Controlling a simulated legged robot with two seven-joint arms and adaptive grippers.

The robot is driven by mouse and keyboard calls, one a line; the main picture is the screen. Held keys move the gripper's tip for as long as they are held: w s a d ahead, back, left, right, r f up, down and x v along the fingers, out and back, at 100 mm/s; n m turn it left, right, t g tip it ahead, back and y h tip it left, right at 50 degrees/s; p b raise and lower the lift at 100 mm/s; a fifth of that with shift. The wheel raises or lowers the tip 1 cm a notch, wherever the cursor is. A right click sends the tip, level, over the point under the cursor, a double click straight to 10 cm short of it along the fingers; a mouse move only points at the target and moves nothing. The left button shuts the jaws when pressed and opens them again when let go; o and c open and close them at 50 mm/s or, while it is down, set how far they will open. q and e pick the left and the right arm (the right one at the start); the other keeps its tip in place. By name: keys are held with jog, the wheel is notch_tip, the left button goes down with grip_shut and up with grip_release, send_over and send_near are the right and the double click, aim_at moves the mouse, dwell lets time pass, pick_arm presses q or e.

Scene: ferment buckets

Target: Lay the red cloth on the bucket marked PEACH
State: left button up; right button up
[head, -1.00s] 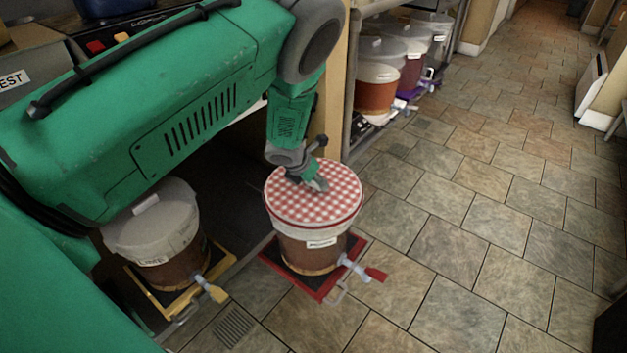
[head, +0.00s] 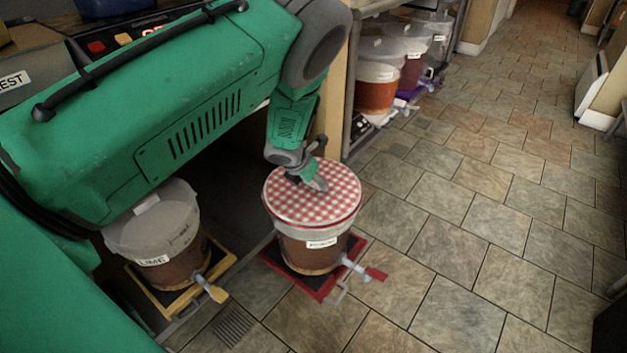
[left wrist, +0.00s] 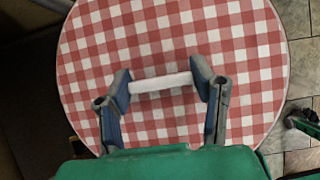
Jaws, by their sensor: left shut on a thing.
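The red cloth (head: 335,205) is a round red-and-white checked cover with a white bar handle (left wrist: 160,83) at its middle. It sits over the top of a clear bucket (head: 310,253) with a brown filling and a white label (head: 322,243) too small to read. The cloth looks level and roughly centred; I cannot tell whether it rests on the rim or hangs just above it. My left gripper (head: 318,184) is shut on the handle, one finger at each end in the left wrist view (left wrist: 160,90).
The bucket stands on a red-framed base (head: 318,290) with a red-handled tap (head: 375,274). To its left is a bucket labelled LIME (head: 180,268) on a yellow-framed base (head: 165,300). Several buckets (head: 376,92) stand at the back. Tiled floor (head: 470,220) at right is clear.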

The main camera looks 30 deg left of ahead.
pick_arm(q)
jog(key=shift+f+b, duration=0.5)
jog(key=shift+f, duration=0.3)
dwell(1.9)
jog(key=o, duration=1.8)
jog(key=shift+r+p, duration=2.85)
jog(key=shift+r, duration=0.65)
